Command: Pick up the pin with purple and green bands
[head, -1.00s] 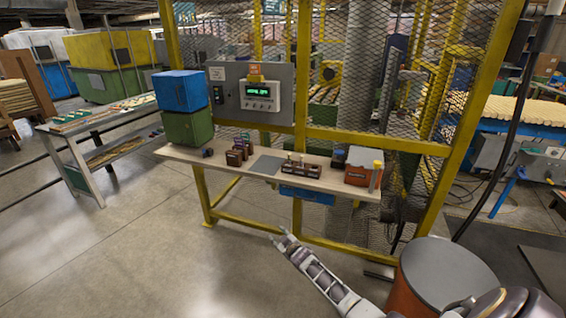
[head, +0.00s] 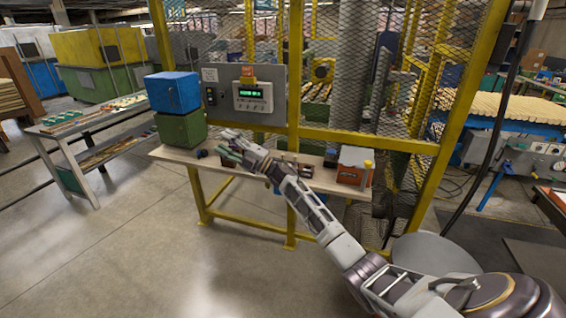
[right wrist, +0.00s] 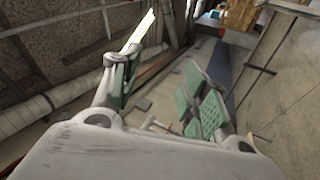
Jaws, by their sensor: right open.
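My right gripper (head: 230,150) is open over the left part of the wooden shelf in the head view, with its arm reaching in from the lower right. In the right wrist view its green-padded fingers (right wrist: 160,90) stand apart, and I see no pin clearly held between them. I cannot pick out the pin with purple and green bands in either view; the pieces on the shelf are small and partly hidden by my gripper and forearm. My left gripper is not in view.
The shelf (head: 325,182) carries an orange box (head: 354,168) at its right end and stacked blue (head: 173,92) and green (head: 181,130) boxes at its left. A grey control panel (head: 225,98) and yellow mesh fence stand behind. Open floor lies in front.

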